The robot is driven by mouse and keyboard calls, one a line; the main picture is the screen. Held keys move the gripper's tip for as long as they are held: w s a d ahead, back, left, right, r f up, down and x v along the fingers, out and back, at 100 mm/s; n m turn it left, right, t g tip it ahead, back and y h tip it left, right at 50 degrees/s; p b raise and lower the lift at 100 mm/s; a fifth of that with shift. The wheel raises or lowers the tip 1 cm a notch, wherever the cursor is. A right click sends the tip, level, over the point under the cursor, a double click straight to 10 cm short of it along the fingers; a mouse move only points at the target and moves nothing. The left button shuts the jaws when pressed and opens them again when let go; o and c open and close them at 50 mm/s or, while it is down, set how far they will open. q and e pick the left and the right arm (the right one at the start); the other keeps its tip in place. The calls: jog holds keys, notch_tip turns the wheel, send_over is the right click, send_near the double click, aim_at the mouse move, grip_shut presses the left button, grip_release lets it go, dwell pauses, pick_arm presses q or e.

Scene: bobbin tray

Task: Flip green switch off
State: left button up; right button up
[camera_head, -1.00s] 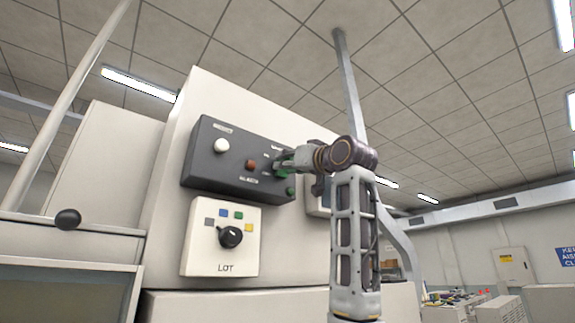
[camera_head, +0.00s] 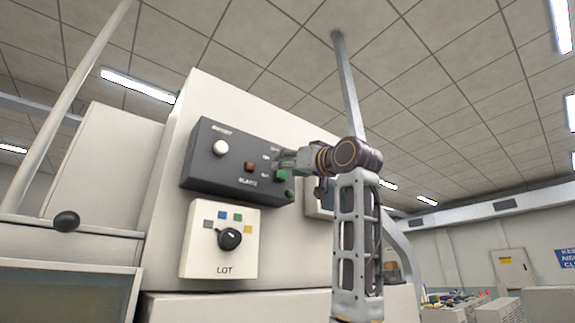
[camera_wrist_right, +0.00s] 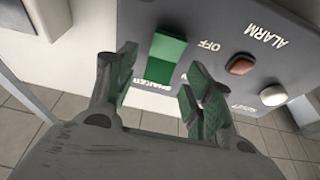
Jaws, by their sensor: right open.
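The green switch (camera_wrist_right: 166,58) is a rectangular rocker on the dark control panel (camera_wrist_right: 225,20), with a darker and a lighter face, beside the word OFF in the right wrist view. My right gripper (camera_wrist_right: 160,62) is open and empty, with one finger on each side of the switch's picture. Whether a fingertip touches the switch or panel cannot be told. In the head view, my right gripper (camera_head: 282,160) is at the right end of the panel (camera_head: 205,170), partly covering it. Green patches show there, but the finger pads are green too. My left gripper is out of view.
A red-brown button (camera_head: 251,167) and a white button (camera_head: 221,147) sit on the same panel, left of my gripper. Below is a white LOT plate (camera_head: 195,265) with a black knob (camera_head: 229,238). A screen unit (camera_head: 318,205) is behind my right arm.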

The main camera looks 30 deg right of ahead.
jog(key=v, duration=1)
jog(key=shift+s, duration=0.4)
jog(key=shift+f, duration=0.1)
dwell(0.3)
